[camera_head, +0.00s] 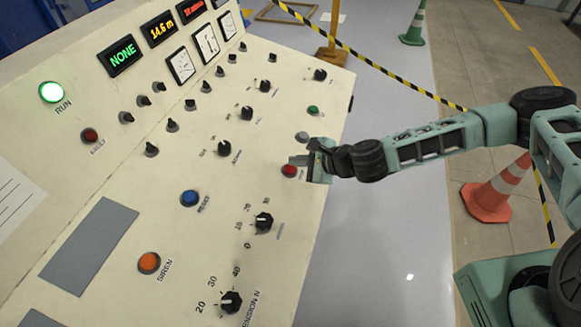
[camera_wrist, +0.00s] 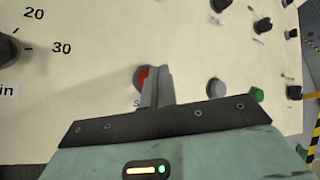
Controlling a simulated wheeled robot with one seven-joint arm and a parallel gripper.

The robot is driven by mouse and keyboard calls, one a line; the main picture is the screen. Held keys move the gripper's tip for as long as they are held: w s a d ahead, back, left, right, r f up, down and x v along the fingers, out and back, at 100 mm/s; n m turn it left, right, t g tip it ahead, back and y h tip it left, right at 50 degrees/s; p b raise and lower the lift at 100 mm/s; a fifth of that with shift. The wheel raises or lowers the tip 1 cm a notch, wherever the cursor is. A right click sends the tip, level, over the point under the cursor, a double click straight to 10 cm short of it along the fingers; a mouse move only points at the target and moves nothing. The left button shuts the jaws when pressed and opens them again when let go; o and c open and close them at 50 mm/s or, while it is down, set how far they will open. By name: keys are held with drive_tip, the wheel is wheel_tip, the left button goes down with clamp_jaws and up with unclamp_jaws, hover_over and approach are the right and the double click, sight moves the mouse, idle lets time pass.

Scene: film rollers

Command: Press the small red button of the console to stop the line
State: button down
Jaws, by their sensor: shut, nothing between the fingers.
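The console (camera_head: 120,206) is a sloped cream panel filling the left of the head view. The small red button (camera_head: 289,171) is near its right edge. My gripper (camera_head: 309,163) is right beside this button, its fingers shut and empty. In the wrist view the red button (camera_wrist: 140,76) shows at the left of the shut fingertips (camera_wrist: 157,85), which cover part of it. The label under it is mostly hidden. I cannot tell whether the fingertips touch the button. The green RUN lamp (camera_head: 51,92) is lit, and a display (camera_head: 122,54) reads NONE.
Another red button (camera_head: 90,135), a blue RESET button (camera_head: 190,198) and an orange SIREN button (camera_head: 149,263) are further left. A grey button (camera_wrist: 215,88) and a green one (camera_head: 313,110) are near my gripper. A traffic cone (camera_head: 497,188) and striped tape (camera_head: 400,83) are beyond.

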drive_tip(key=shift+f, duration=0.15)
drive_tip(key=shift+a+f+b, duration=0.1)
drive_tip(key=shift+f+b, duration=0.15)
drive_tip(key=shift+b, duration=0.05)
drive_tip(key=shift+a+f+b, duration=0.1)
drive_tip(key=shift+f+b, duration=0.3)
drive_tip(key=shift+f, duration=0.1)
idle(0.8)
drive_tip(key=shift+r, duration=0.1)
drive_tip(key=shift+d+r+p, duration=0.25)
drive_tip(key=shift+r+p, duration=0.45)
drive_tip(key=shift+r, duration=0.1)
drive_tip(key=shift+r, duration=0.15)
drive_tip(key=r+p, duration=0.2)
drive_tip(key=r, duration=0.1)
drive_tip(key=d+r+p, duration=0.1)
drive_tip(key=shift+s+r+p, duration=0.25)
drive_tip(key=shift+r+p, duration=0.05)
drive_tip(key=shift+p, duration=0.1)
idle(0.7)
